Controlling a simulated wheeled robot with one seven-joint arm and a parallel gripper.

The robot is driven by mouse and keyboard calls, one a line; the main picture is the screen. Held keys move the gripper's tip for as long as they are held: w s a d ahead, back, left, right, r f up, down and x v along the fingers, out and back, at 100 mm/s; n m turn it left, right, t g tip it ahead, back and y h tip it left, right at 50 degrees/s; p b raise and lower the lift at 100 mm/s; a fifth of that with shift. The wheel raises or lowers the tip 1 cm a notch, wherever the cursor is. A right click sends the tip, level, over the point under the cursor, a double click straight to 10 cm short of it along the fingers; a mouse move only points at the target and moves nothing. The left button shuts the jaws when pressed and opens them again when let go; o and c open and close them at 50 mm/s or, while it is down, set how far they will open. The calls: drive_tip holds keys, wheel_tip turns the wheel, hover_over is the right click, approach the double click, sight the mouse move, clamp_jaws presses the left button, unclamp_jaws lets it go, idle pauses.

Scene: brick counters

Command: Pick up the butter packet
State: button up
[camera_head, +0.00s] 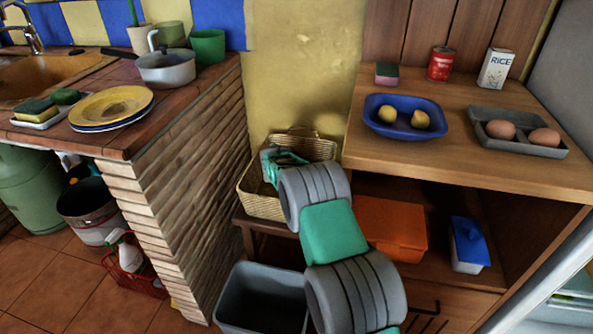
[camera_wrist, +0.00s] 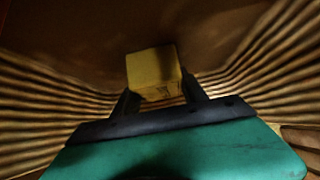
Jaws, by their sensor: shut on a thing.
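The butter packet (camera_wrist: 153,70) is a small yellow block in the wrist view. It sits between the two dark fingers of my gripper (camera_wrist: 160,95), which is shut on it. Ribbed woven walls of the basket (camera_wrist: 40,95) rise on both sides of it. In the head view my arm reaches into the wicker basket (camera_head: 252,198) beside the brick counter. There the packet is hidden, and my gripper (camera_head: 272,168) shows only in part at the basket. I cannot tell whether the packet touches the basket's bottom.
A wooden counter (camera_head: 400,95) on the right holds a blue tray (camera_head: 383,101), a grey egg tray (camera_head: 484,122), a red can (camera_head: 441,63) and a rice box (camera_head: 496,69). An orange box (camera_head: 393,230) is on the shelf below. A grey bin (camera_head: 240,300) stands on the floor.

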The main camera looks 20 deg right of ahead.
clamp_jaws()
drive_tip(key=shift+r, duration=0.15)
